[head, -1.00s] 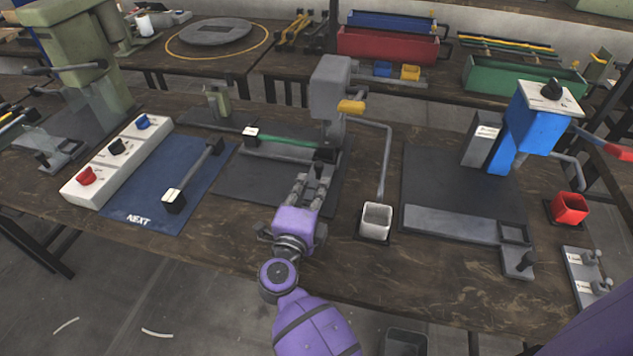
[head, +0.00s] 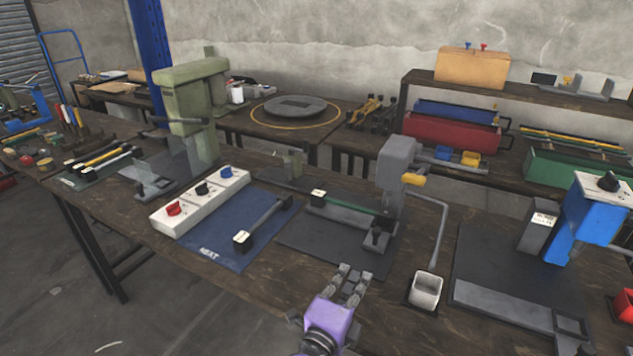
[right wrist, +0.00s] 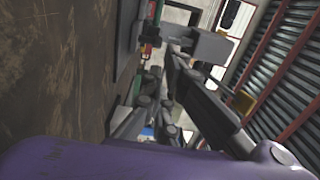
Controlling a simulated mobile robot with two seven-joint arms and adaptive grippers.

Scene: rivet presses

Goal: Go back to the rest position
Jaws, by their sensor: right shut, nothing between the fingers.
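My right gripper (head: 351,273) is purple and grey, at the bottom centre of the head view. It is shut and empty, over the front part of the workbench. The grey press (head: 397,165) with its yellow handle stands behind it and to the right. A green strip with a white-and-black end block (head: 318,197) lies at that press, apart from my fingers. In the right wrist view my fingers (right wrist: 158,85) point towards grey machine parts, blurred at the edges. My left gripper is not in view.
A blue mat (head: 222,255) marked NEXT holds a bar with a black end block (head: 242,241). A white button box (head: 202,199) lies to its left.

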